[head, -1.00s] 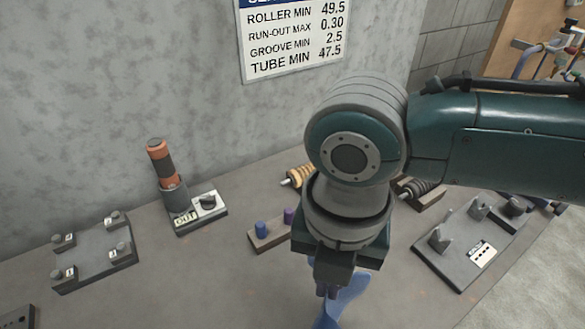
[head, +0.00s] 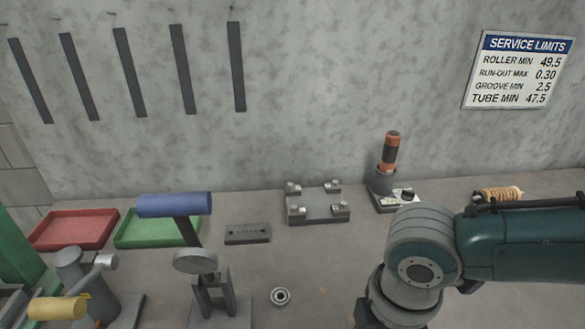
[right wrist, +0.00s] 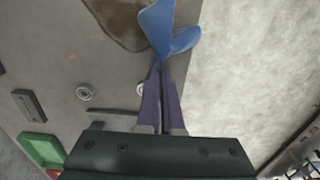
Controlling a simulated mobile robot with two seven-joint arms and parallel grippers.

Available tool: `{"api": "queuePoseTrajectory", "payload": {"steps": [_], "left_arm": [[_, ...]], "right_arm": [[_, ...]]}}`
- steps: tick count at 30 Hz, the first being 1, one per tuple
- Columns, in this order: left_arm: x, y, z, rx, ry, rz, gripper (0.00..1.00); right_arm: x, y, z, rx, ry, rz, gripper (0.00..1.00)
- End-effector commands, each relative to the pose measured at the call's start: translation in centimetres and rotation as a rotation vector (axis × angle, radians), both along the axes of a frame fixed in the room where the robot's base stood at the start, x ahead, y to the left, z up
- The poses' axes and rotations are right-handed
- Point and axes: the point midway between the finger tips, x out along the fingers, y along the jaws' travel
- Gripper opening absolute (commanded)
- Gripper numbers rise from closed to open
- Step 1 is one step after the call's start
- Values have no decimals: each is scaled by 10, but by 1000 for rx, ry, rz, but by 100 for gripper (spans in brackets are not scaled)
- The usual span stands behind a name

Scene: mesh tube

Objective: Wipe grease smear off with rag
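In the right wrist view, my right gripper (right wrist: 157,68) has its purple fingers close together on a blue rag (right wrist: 170,35). The rag hangs out beyond the fingertips in a folded, flared shape. A brown grease smear (right wrist: 118,22) lies on the grey bench top (right wrist: 60,55), beside the rag at the top of that view. I cannot tell whether the rag touches the bench. In the head view my right arm comes in at the lower right, and its gripper, the rag and the smear are out of frame. My left gripper is not in view.
Red (head: 75,230) and green (head: 150,230) trays sit at the back left of the bench. A stand with a blue roller (head: 174,205), a bearing ring (head: 280,296), a grey fixture plate (head: 318,207) and an orange-and-black cylinder (head: 390,150) stand along it. Bench around the ring is clear.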

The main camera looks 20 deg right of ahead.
Motion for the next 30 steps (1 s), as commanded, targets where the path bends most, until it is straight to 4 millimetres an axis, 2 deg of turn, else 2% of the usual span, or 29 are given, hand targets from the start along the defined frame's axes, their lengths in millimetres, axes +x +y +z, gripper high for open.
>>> {"api": "queuePoseTrajectory", "payload": {"steps": [5,24,30], "left_arm": [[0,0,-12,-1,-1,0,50],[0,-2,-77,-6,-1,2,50],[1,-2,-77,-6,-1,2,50]], "right_arm": [[-1,-3,-14,-2,-1,-28,0],[0,-2,-90,-2,-1,-24,0],[0,-2,-91,-1,-2,-23,0]]}}
